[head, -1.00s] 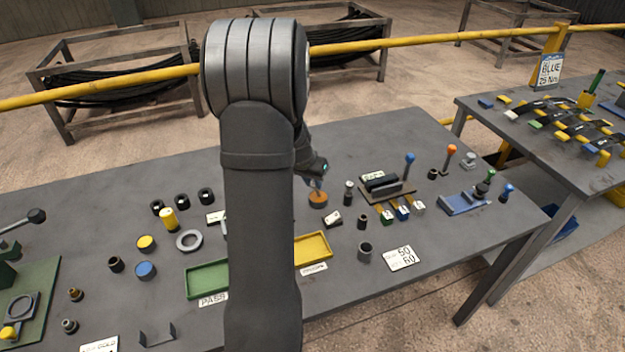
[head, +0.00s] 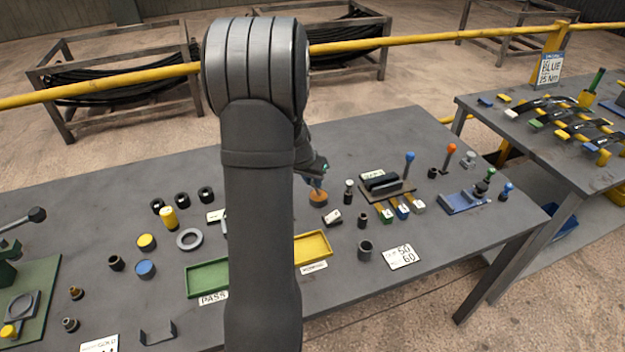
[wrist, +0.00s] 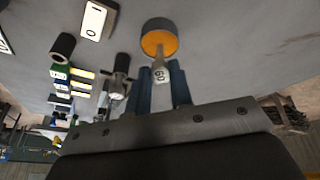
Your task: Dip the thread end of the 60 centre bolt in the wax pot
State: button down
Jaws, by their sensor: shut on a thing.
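My gripper (wrist: 161,90) is shut on the 60 centre bolt (wrist: 161,74), whose pale end is marked 60. The wax pot (wrist: 146,26), a dark round pot with orange wax inside, is at the top middle of the wrist view. The bolt's shank points into the pot's mouth and its far end overlaps the orange wax. I cannot tell how deep the tip is. In the head view the wax pot (head: 318,199) stands on the table, just right of my arm, with my gripper (head: 316,182) directly over it. The bolt is hardly visible there.
Close right of the pot stand a bolt (head: 348,192) and a small label block (head: 333,217). A rack with coloured tags (head: 386,187) is further right. The yellow tray (head: 314,249) lies in front, and the green tray (head: 207,280) front left. The table behind the pot is clear.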

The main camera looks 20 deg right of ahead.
aim_at(312, 183)
jog(key=shift+r, duration=3.45)
